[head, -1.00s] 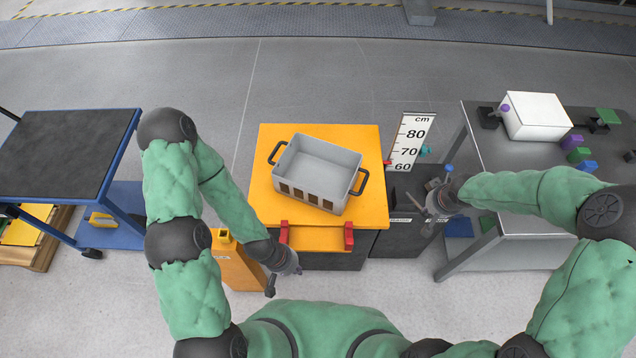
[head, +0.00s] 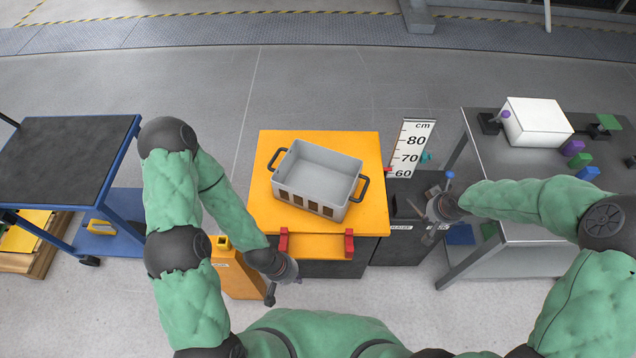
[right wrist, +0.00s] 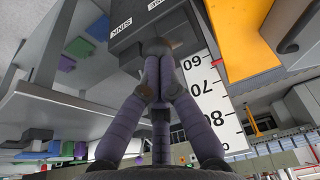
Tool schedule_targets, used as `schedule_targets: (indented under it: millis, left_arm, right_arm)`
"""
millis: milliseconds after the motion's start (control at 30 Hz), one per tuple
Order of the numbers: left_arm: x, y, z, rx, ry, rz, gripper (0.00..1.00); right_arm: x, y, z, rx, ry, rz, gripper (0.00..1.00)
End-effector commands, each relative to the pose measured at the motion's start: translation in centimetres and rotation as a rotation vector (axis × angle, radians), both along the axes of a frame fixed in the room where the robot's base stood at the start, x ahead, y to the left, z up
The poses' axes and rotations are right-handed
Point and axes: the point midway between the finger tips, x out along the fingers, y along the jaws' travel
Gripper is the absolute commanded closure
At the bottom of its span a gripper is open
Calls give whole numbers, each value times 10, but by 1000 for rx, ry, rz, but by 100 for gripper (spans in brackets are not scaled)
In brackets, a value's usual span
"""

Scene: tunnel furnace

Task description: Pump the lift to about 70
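The lift's orange top (head: 262,215) carries a grey crate (head: 330,165) with black handles. Beside it stands a white scale (head: 412,140) in cm, marked 60, 70 and 80. A red pointer (head: 389,169) at its left edge sits just above the 60 mark. A dark box (head: 395,250) with white labels stands right of the lift; one label reads SINK in the right wrist view (right wrist: 120,30). My right gripper (head: 430,222) is over this box, its fingers together (right wrist: 156,48); nothing held is clear. My left gripper (head: 271,296) hangs in front of the lift; its fingers are too small to judge.
A yellow-orange stand (head: 235,272) is close to my left gripper. A blue cart (head: 122,200) stands at the left. A grey table (head: 490,150) at the right bears a white box (head: 535,122) and several coloured blocks. The floor behind the lift is clear.

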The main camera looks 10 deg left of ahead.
Motion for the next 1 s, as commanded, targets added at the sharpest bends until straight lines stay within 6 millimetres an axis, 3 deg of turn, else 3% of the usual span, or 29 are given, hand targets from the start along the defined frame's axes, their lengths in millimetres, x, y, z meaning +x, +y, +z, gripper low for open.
schedule_targets:
  millis: [800, 1000]
  left_arm:
    - [0, 0, -41, 0, 0, 0, 100]
    - [0, 0, -41, 0, 0, 0, 100]
  right_arm:
    - [-24, -2, -32, 0, -1, -1, 100]
    - [-25, -2, -32, 0, -1, 0, 100]
